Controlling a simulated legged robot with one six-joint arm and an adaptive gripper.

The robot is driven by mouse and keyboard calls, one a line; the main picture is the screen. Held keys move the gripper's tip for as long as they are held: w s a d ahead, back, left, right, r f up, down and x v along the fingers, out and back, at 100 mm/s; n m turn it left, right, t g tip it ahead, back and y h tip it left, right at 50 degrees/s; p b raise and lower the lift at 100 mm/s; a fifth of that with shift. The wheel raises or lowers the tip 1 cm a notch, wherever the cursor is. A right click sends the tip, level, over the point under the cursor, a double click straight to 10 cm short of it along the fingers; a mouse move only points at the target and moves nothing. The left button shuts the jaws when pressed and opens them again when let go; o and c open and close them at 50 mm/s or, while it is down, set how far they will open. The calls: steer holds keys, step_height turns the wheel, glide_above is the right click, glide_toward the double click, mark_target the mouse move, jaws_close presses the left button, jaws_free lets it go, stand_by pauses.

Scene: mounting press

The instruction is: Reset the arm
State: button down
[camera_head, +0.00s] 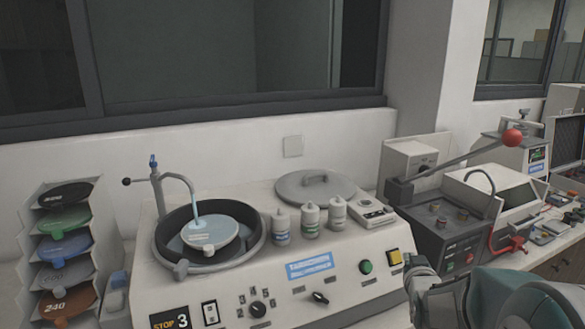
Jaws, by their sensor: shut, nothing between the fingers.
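Part of my arm, a grey link with a teal cover, shows at the bottom right, in front of the right end of the polishing machine (290,285). My gripper's fingers are not visible in this view. The mounting press with its red-knobbed lever (513,137) stands behind and to the right of the polisher. Its lever slopes up to the right. My arm hides part of the polisher's right front corner and the bench there.
The polisher has a round bowl with a pale disc (210,233) and a tap. Three white bottles (310,220) and a round grey lid (315,187) sit on its top. A rack of coloured discs (64,250) stands left. Windows and a wall lie behind.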

steer(key=s+a+g+y, duration=0.1)
steer(key=s+a+g, duration=0.2)
steer(key=s, duration=0.6)
steer(key=s+a+r+g+y, duration=0.1)
steer(key=s+a+g, duration=0.2)
steer(key=s+a, duration=0.3)
steer(key=s+a+r+n+g+y, duration=0.1)
steer(key=s+a+g, duration=0.2)
steer(key=s, duration=1.1)
steer(key=shift+s+a+r+g, duration=0.15)
steer(key=shift+a+r+g, duration=0.15)
steer(key=shift+a, duration=0.95)
